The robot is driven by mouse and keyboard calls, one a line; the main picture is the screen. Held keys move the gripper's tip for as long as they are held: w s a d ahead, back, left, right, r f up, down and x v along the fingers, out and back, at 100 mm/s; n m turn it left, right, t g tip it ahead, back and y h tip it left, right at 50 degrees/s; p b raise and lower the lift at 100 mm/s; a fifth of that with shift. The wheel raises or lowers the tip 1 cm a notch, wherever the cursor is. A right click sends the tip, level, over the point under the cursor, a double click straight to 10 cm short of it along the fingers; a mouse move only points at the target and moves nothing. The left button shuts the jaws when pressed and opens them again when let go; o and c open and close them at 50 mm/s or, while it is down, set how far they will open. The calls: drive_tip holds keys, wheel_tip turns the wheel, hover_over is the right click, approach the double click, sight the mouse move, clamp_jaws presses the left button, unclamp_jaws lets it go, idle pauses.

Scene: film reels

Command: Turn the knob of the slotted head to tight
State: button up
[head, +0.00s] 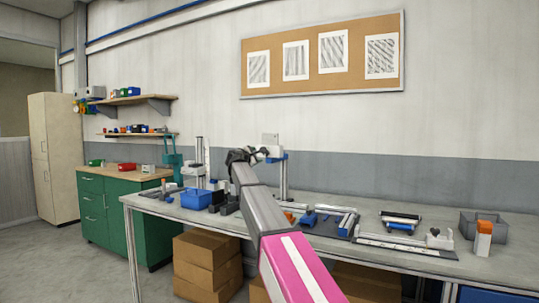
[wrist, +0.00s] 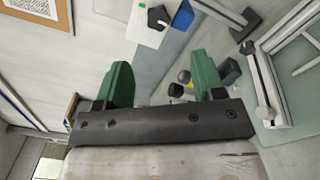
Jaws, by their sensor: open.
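A pale plate (wrist: 150,30) with a dark, faceted knob (wrist: 158,18) and a small green mark shows at the top of the wrist view. I cannot tell for sure whether this is the slotted head, and no slot or tight mark is readable. My gripper (wrist: 161,60) has two green fingers spread wide with nothing held between them. The dark knob lies beyond the fingertips, apart from them. In the head view my gripper (head: 241,156) is beside a stand (head: 283,178) with a blue bracket (head: 275,157); my arm hides part of this area.
Small grey and yellow knob-like parts (wrist: 184,77) show near the right finger. The workbench (head: 490,265) holds a blue bin (head: 196,199), a slim upright post (head: 199,155), flat tool rigs (head: 400,222) and a grey tray (head: 510,225). A pinboard (head: 322,85) hangs behind.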

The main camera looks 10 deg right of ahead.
drive_tip(key=x, duration=1.1)
drive_tip(key=shift+w+r, duration=0.1)
drive_tip(key=shift+w, duration=0.05)
drive_tip(key=c, duration=0.9)
